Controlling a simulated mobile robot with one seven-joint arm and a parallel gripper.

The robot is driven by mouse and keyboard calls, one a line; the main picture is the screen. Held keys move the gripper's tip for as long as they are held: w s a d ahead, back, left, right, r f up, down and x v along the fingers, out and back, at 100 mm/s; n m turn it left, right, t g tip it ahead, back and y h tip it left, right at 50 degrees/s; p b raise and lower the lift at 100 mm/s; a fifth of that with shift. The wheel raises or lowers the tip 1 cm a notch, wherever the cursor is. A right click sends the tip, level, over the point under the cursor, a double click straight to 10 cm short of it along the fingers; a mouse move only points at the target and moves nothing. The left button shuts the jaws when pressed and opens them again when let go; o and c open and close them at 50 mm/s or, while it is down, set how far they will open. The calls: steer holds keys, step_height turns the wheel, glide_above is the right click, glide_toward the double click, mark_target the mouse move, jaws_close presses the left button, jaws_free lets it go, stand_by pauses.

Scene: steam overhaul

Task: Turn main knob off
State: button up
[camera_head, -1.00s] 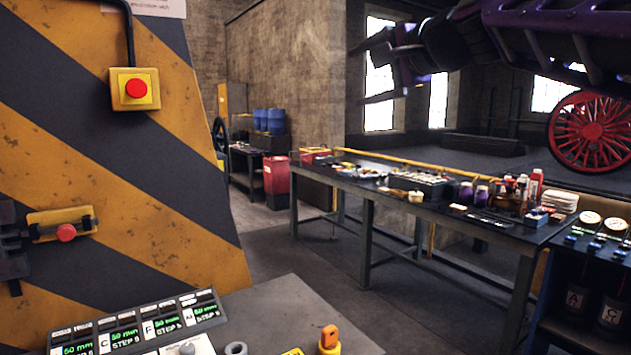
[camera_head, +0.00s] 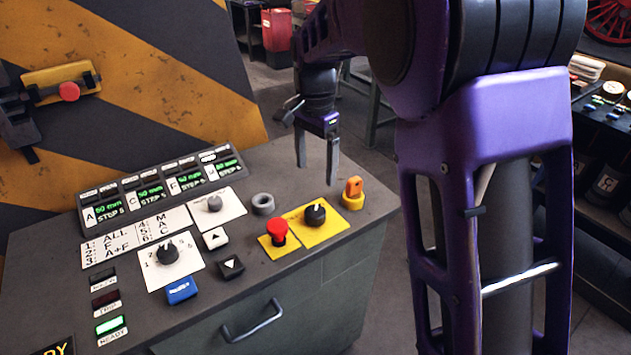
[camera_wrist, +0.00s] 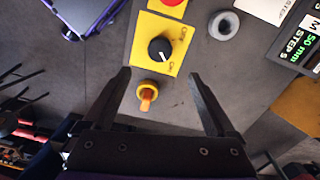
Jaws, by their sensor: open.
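A black knob (camera_head: 315,214) sits on a yellow plate on the grey console (camera_head: 330,265), right of a red mushroom button (camera_head: 277,231). In the wrist view this knob (camera_wrist: 160,50) has "OFF" and "ON" lettering beside it, and its white pointer line lies between the fingers' directions. My gripper (camera_head: 318,180) hangs open and empty above the console's back edge, pointing down, behind the knob and apart from it. In the wrist view my open fingers (camera_wrist: 163,75) frame the area below the knob, with an orange key switch (camera_wrist: 147,95) between them.
A selector knob (camera_head: 167,252), a blue button (camera_head: 181,290) and a grey ring (camera_head: 262,203) sit on the console. The orange key switch (camera_head: 353,192) stands up near its right edge. A display panel (camera_head: 160,184) rises at its back left.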

mark_target(315, 210)
step_height(315, 210, down, 12)
steer(key=shift+s+b, duration=0.1)
steer(key=shift+b, duration=0.55)
steer(key=c, duration=1.4)
steer(key=shift+o, duration=0.2)
